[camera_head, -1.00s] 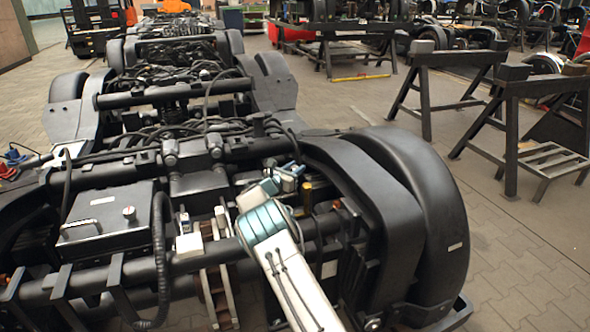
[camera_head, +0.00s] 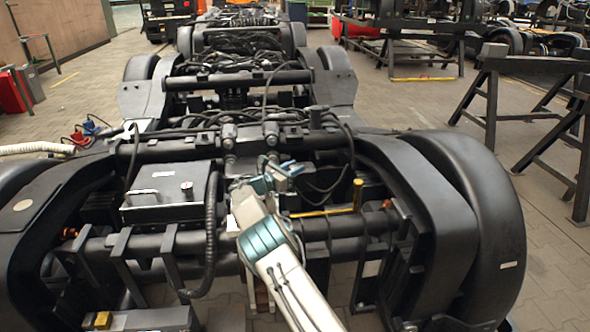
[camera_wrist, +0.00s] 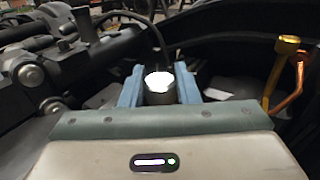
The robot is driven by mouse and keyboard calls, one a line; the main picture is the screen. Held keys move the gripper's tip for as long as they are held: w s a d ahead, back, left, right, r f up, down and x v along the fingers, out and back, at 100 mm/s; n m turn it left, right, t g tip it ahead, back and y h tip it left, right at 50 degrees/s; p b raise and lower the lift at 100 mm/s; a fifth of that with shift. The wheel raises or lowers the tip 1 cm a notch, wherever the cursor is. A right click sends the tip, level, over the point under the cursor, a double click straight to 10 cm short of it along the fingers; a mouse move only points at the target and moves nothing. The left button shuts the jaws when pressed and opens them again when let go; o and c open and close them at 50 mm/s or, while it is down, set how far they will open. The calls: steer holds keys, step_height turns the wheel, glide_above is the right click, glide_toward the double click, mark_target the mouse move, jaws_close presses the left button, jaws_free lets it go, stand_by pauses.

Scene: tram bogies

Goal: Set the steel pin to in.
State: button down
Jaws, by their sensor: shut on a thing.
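My gripper (camera_head: 285,172) is over the front crossbeams of the near bogie, left of a yellow-topped lever (camera_head: 357,190). In the wrist view its two blue fingers (camera_wrist: 160,88) are shut on the steel pin (camera_wrist: 158,84), a short grey cylinder with a bright round top standing between them. The pin's lower part is hidden by the gripper body, so I cannot tell whether it sits in a hole. In the head view the pin is too small to make out.
A black box with a handle (camera_head: 160,192) is left of the arm. A curved black wheel cover (camera_head: 470,200) rises on the right. The yellow lever also shows at the wrist view's right (camera_wrist: 287,46). Dark trestles (camera_head: 490,95) stand on the floor to the right.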

steer(key=shift+a, duration=0.25)
steer(key=c, duration=1.1)
jaws_free()
steer(key=shift+a, duration=0.2)
steer(key=shift+d, duration=0.2)
steer(key=shift+r, duration=0.15)
step_height(320, 180, up, 4)
steer(key=shift+a+r+p, duration=0.1)
steer(key=shift+r+p, duration=0.05)
steer(key=shift+p, duration=0.65)
steer(key=s+d+r, duration=0.1)
steer(key=d+r, duration=0.1)
steer(key=d, duration=0.1)
steer(key=s+d+r+p, duration=0.1)
steer(key=s+d+r, duration=0.1)
steer(key=d, duration=0.2)
steer(key=s+d+r+p, duration=0.1)
steer(key=d+r, duration=0.1)
steer(key=d, duration=0.2)
steer(key=shift+s+r, duration=0.2)
